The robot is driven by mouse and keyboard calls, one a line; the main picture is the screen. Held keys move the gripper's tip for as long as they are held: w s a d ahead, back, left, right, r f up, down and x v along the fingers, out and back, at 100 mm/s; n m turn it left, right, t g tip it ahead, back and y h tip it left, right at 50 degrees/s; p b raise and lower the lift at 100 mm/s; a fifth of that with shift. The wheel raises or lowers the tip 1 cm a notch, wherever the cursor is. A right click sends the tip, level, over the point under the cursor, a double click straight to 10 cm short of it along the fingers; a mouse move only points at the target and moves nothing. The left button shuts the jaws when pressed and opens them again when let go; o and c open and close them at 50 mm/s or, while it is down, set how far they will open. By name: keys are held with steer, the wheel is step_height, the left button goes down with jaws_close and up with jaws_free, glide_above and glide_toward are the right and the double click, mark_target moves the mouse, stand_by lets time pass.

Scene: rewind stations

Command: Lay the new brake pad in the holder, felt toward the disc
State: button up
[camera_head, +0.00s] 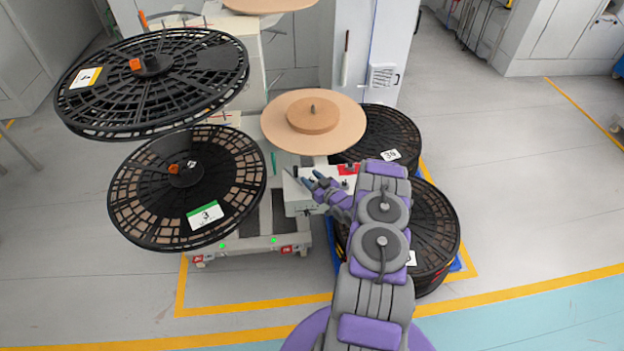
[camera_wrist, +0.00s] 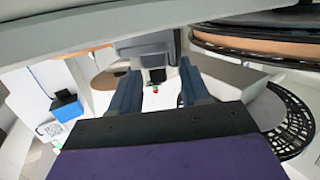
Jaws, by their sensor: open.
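My gripper (camera_head: 311,177) is beside the light grey machine box (camera_head: 297,192) below the tan wooden disc. In the wrist view its two dark blue fingers (camera_wrist: 160,72) are spread with a gap between them. A grey bracket-like part (camera_wrist: 143,48) with a small dark piece and a red dot shows beyond the gap; I cannot tell whether it is the pad holder.
Black spoked reels stand at the left, an upper one (camera_head: 205,85) and a lower one (camera_head: 140,205). A tan disc (camera_head: 345,120) sits above the box. More reels (camera_head: 435,235) are stacked beside my arm. A blue-and-black box (camera_wrist: 66,106) is at left in the wrist view. Floor at right is clear.

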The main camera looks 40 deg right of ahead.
steer(key=shift+s, duration=0.1)
steer(key=s+r+p, duration=0.2)
steer(key=s+p, duration=0.1)
steer(key=s, duration=0.8)
steer(key=w+r+n+g, duration=0.2)
steer(key=w+r+g, duration=0.45)
steer(key=r, duration=0.25)
steer(key=s+a+r+m+g+h, duration=0.1)
steer(key=s+a+r+g, duration=0.1)
steer(key=a+r, duration=0.45)
steer(key=s+a+r+g+h, duration=0.1)
steer(key=s+a+r+g, duration=0.2)
steer(key=r, duration=0.6)
steer(key=s+a+r+g+y, duration=0.1)
steer(key=s+a+r, duration=0.3)
steer(key=s+a, duration=0.5)
steer(key=s+a+r+g, duration=0.3)
steer(key=s+a+r, duration=0.2)
steer(key=s+a, duration=0.4)
steer(key=s+a+r+m+g+y, duration=0.1)
steer(key=s+a+r+g, duration=0.2)
steer(key=s+a, duration=0.6)
steer(key=s+r, duration=0.1)
steer(key=s, duration=0.4)
steer(key=shift+s+r+y, duration=0.3)
steer(key=shift+s+r, duration=0.1)
